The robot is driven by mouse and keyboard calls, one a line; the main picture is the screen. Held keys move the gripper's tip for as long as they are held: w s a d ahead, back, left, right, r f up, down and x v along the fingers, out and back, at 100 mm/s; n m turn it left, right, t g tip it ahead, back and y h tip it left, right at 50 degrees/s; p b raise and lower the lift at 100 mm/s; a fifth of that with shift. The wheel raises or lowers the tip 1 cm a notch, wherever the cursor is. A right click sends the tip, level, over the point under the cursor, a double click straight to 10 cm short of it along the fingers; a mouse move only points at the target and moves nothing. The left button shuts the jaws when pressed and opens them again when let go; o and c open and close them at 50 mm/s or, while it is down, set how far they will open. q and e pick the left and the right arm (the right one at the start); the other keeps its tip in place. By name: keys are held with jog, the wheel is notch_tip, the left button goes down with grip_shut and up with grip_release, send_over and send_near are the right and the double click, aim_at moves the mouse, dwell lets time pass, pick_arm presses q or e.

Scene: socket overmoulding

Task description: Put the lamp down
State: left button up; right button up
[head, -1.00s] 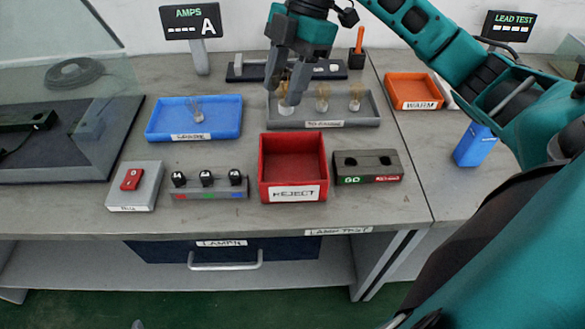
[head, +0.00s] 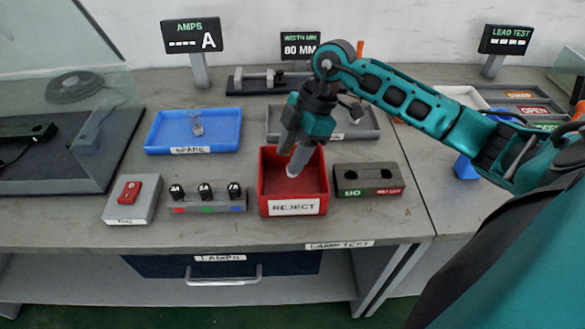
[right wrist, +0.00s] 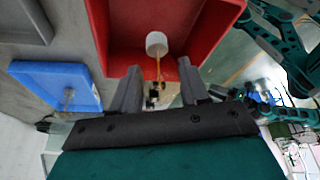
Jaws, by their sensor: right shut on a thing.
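My right gripper (head: 292,164) points down into the red reject bin (head: 294,207). It is shut on a lamp with a white base (right wrist: 157,43) and a thin amber stem. In the right wrist view the lamp stands out between the fingers of my right gripper (right wrist: 158,78), base towards the bin floor. In the head view the fingers largely hide the lamp; I cannot tell whether its base touches the floor. The red bin also shows in the right wrist view (right wrist: 205,25). My left gripper is not in view.
A blue tray (head: 165,132) with one lamp is behind left. A grey tray (head: 273,122) behind the bin is partly hidden by my arm. A two-hole block (head: 367,181) stands close right of the bin; a row of knobs (head: 207,200) stands left. Bare bench lies in front.

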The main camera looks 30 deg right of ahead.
notch_tip(320, 180, down, 5)
jog(key=shift+r, duration=0.15)
dwell(0.3)
jog(key=o, duration=1)
jog(key=shift+o, duration=0.2)
jog(key=v, duration=1.2)
jog(key=shift+a, duration=0.1)
